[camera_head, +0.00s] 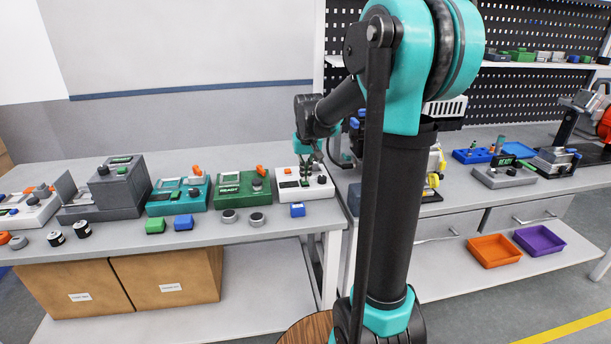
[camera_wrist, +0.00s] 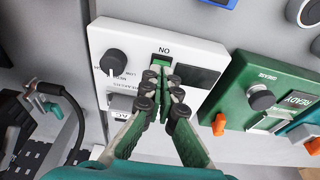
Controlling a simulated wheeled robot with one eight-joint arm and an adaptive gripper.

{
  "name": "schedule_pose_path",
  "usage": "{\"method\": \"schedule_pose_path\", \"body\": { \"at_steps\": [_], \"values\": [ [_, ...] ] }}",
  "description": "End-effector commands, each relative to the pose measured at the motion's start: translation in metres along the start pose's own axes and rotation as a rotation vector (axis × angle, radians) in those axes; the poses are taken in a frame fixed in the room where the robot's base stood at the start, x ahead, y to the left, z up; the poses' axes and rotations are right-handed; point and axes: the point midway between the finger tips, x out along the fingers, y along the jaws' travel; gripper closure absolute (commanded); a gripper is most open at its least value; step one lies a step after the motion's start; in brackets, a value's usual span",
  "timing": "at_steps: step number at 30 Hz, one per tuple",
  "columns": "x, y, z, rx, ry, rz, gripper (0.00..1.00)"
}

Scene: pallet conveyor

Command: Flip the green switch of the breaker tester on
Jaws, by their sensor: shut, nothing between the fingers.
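The white breaker tester (camera_head: 292,190) stands at the right end of the left bench in the head view. In the wrist view the white tester (camera_wrist: 205,103) has a green switch (camera_wrist: 162,60) beside a lettered mark, a dark display and a black knob (camera_wrist: 113,62). My gripper (camera_wrist: 165,78) is shut and empty, its fingertips right at the switch and covering part of it. I cannot tell whether they touch it or which way the switch is set. In the head view my gripper (camera_head: 308,165) is above the tester, small and partly lost against it.
A green READY box (camera_head: 228,203) stands just left of the tester, with teal and grey devices further left. A small blue block (camera_head: 297,209) lies in front of the tester. Orange (camera_head: 494,250) and purple (camera_head: 540,240) trays are on the lower right shelf.

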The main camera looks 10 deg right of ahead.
Motion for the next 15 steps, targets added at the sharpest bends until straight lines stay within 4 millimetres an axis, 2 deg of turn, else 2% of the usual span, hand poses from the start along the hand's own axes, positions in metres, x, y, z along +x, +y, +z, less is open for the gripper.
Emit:
{"method": "schedule_pose_path", "body": {
  "at_steps": [15],
  "values": [
    [0.0064,-0.0001,0.004,0.0,0.02,0.0,1.0]
  ]
}}
